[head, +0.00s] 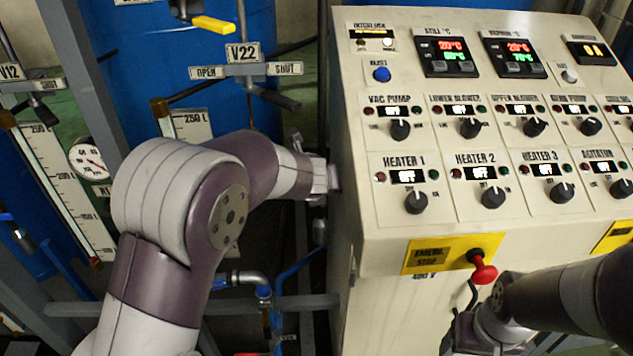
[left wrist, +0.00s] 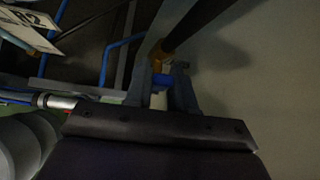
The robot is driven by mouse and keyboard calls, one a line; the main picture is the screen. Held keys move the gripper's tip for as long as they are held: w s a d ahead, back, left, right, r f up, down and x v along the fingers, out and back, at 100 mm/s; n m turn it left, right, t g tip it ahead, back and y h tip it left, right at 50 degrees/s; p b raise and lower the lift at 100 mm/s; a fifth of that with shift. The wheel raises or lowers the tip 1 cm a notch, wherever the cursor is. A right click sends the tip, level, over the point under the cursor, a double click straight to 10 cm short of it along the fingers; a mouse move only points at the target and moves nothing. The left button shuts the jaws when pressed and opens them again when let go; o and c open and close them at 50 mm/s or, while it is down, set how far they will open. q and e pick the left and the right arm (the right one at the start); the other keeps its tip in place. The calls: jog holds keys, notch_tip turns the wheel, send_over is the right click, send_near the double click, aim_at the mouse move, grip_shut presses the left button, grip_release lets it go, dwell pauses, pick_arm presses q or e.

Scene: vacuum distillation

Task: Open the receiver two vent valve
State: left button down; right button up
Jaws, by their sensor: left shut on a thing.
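A plate marked V22 (head: 243,52) with an OPEN/SHUT bar (head: 245,71) stands by the blue tank, with a dark lever (head: 275,98) below it. I cannot tell whether this is the vent valve of receiver two. My left gripper (head: 322,180) is right of and below that lever, beside the panel's left side. In the left wrist view its fingers (left wrist: 162,92) are shut on a small blue part (left wrist: 163,81), just below a brownish fitting (left wrist: 158,56) on a dark bar (left wrist: 200,22). My right gripper (head: 478,332) is low at right, its fingers unclear.
The control panel (head: 465,225) with knobs and displays fills the right side. A yellow lever (head: 213,25), a V12 plate (head: 10,72) and a round gauge (head: 88,158) are at left.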

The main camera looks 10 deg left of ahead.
pick_arm(q)
jog(key=c, duration=1)
grip_release()
jog(key=shift+c, duration=0.2)
jog(key=p+v, duration=0.3)
jog(key=v, duration=0.9)
jog(key=shift+s+p, duration=0.25)
jog(key=shift+p, duration=0.05)
jog(key=shift+d+r, duration=0.1)
jog(key=shift+r, duration=0.05)
